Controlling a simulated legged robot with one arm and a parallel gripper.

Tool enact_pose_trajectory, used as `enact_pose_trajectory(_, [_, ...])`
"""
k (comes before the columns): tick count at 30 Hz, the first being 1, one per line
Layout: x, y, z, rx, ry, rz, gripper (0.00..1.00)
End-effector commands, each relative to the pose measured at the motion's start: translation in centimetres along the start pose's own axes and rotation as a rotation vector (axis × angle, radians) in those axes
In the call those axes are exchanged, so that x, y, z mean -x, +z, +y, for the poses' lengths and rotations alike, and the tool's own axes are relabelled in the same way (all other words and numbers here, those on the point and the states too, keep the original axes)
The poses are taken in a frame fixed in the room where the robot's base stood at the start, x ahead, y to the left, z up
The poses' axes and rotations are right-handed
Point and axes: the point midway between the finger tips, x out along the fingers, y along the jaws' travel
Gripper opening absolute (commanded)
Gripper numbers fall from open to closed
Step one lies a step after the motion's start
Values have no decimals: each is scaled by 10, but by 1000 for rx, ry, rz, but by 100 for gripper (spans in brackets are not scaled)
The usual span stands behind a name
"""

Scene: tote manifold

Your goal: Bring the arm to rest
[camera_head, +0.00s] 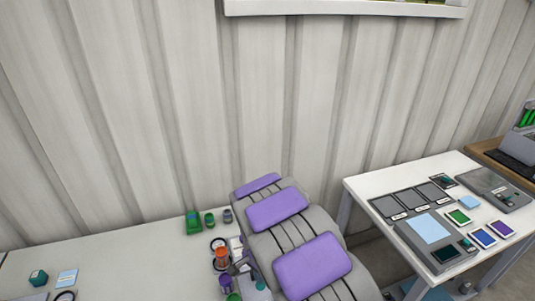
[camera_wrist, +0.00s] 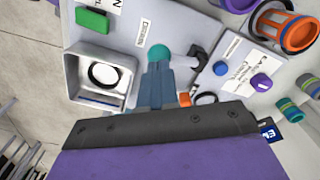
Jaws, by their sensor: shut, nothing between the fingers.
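My gripper (camera_wrist: 165,122) fills the bottom of the wrist view as a dark grey edge with a purple panel below it. It is shut and holds nothing. It is over a pale work surface with a labelled grey board (camera_wrist: 125,30). In the head view my grey body parts with purple panels cross the lower middle, and I cannot make out the fingertips there.
An orange cup (camera_wrist: 298,33), a grey square tray (camera_wrist: 75,75) with a black ring and a green block (camera_wrist: 92,20) lie close by. A white table (camera_head: 365,185) with colored pads stands right. The left table (camera_head: 130,255) has wide bare room. A ribbed wall (camera_head: 130,110) stands behind.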

Motion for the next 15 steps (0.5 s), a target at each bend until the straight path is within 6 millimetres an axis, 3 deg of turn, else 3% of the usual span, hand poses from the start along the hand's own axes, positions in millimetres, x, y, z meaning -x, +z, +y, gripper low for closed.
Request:
enact_pose_trajectory(5, [20,-3,13,25,2,-1,0])
enact_pose_trajectory(15, [113,2,90,187,22,-27,0])
